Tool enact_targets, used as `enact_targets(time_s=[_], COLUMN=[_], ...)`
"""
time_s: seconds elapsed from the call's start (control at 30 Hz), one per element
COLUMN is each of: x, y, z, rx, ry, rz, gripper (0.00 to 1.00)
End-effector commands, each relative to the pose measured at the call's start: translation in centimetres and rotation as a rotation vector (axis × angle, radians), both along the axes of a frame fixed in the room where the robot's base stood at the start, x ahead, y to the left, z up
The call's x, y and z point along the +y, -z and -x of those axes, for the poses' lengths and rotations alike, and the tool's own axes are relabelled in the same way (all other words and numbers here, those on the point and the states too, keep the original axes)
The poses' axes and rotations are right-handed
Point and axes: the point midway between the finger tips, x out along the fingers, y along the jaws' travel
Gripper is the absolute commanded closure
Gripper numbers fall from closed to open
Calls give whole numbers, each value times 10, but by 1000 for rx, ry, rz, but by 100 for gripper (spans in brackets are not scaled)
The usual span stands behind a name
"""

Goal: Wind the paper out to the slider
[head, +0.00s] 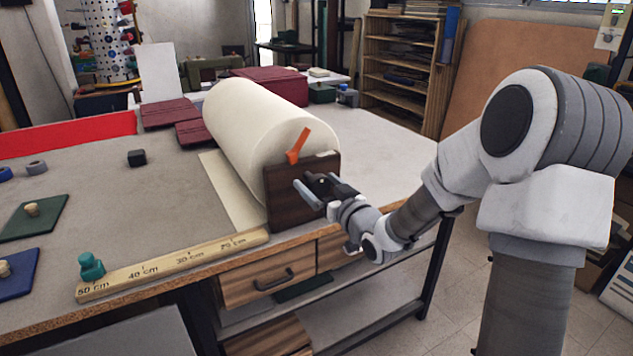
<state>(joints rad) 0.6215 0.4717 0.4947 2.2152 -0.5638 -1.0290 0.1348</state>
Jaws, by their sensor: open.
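A thick roll of cream paper (248,125) lies on the table, its near end at a dark wooden end block (290,196). An orange handle (298,146) stands tilted at the top of that block. A flat strip of paper (232,190) lies on the table left of the roll. A wooden ruler (170,266) marked in cm runs along the front edge. A teal slider (91,266) sits on the ruler near its 50 cm end. My gripper (309,188) is open and empty in front of the block, below the orange handle; whether it touches the block I cannot tell.
The grey tabletop (130,205) between paper and slider is mostly clear. A small black block (137,158) stands there. Green (34,217) and blue (14,275) knobbed plates lie at left. Dark red covers (170,113) lie behind. A drawer (268,277) is below the front edge.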

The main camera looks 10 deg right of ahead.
Motion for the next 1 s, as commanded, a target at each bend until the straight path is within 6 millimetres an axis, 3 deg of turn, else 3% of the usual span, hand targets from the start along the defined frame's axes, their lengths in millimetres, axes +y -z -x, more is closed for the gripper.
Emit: enact_targets(time_s=[0.27, 0.8, 1.0], x=[0, 0, 0], y=[0, 0, 0], z=[0, 0, 0], rx=[0, -1, -1], ry=[0, 0, 0], rz=[0, 0, 0], gripper=[2, 99, 100])
